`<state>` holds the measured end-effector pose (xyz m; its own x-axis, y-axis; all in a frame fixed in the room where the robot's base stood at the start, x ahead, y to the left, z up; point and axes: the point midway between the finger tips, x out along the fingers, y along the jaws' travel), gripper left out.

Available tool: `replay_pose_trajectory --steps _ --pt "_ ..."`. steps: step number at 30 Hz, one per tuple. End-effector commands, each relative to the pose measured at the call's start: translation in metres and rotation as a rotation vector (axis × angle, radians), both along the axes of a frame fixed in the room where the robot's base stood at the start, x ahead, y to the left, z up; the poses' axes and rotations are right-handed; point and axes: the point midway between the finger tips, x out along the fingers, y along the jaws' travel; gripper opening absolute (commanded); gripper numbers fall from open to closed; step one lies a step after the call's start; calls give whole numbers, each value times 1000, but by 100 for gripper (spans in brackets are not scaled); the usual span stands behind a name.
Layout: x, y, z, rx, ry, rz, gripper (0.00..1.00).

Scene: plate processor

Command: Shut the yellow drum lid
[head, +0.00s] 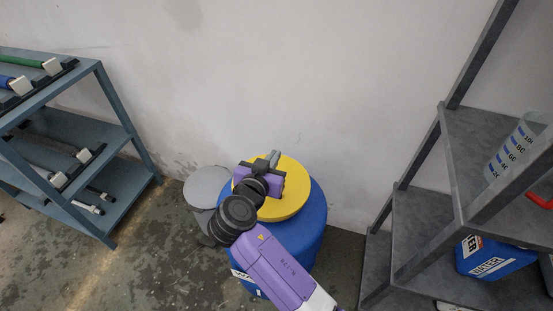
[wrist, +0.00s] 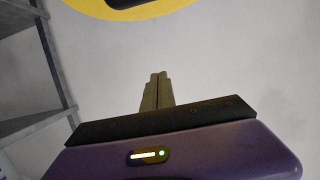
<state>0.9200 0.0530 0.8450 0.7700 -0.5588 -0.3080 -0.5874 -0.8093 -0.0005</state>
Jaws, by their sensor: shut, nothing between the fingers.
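The yellow drum lid (head: 294,180) is a round disc at the top of the blue drum (head: 314,222) in the head view, with a blue border around it. I cannot tell whether the lid sits fully down or is tilted. My gripper (head: 274,157) is over the lid's far part and hides some of it; contact cannot be told. In the wrist view, my gripper (wrist: 157,80) has its fingers together and empty. Part of the yellow lid shows at the top edge (wrist: 165,9), with a dark shape inside it.
A grey bin (head: 205,186) stands just left of the drum. A blue shelf rack (head: 115,135) is at the left, and a grey rack (head: 420,215) with a blue water container (head: 488,260) is at the right. A bare wall (head: 300,80) is behind the drum.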

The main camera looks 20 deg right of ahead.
Motion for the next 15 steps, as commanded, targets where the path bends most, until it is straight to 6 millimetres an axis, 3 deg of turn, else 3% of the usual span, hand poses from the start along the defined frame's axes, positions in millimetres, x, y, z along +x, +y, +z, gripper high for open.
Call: replay_pose_trajectory --steps 1,15 --pt "-3 3 -16 -14 -20 2 0" --pt "-28 20 -56 -156 -212 0 0"
